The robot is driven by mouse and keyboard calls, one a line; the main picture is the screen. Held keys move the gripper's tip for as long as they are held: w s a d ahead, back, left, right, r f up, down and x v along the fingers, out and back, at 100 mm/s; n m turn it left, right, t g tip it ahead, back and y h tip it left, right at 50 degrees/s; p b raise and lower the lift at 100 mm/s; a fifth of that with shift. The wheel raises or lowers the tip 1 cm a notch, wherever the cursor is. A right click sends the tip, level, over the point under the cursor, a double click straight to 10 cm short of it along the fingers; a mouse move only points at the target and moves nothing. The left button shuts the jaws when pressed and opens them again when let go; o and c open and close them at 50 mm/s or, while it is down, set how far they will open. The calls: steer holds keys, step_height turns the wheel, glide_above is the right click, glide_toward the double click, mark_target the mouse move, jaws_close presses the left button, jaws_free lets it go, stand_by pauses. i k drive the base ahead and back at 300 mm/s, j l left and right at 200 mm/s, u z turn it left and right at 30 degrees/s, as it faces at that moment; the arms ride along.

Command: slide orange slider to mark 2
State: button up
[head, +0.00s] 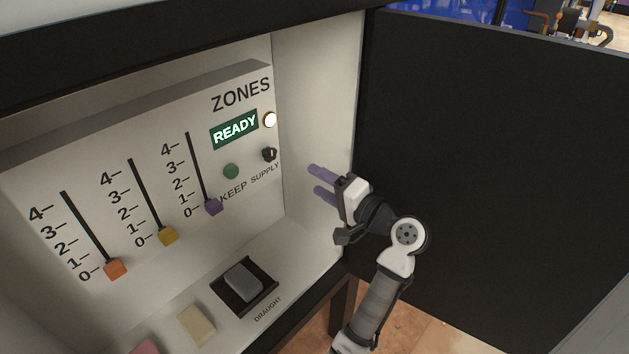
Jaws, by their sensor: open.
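The orange slider (115,269) sits at the bottom of the left slot, beside mark 0. Its slot (86,228) runs up the white panel past marks 0 to 4, and mark 2 (58,246) is about halfway up. My gripper (317,181) is open and empty, with purple fingers pointing left toward the panel. It is at the right side of the cabinet opening, well to the right of the orange slider and not touching anything I can see.
A yellow slider (168,236) and a purple slider (213,207) also sit near 0. Right of them are a green button (231,171), a black knob (269,154) and a READY display (234,129). A grey rocker (243,283) is on the ledge below. A black door (490,170) stands open at right.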

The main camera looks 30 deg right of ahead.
mark_target(114, 269)
steer(key=k+l, duration=0.25)
steer(key=k, duration=0.2)
steer(key=k+l, duration=0.25)
steer(key=k, duration=0.25)
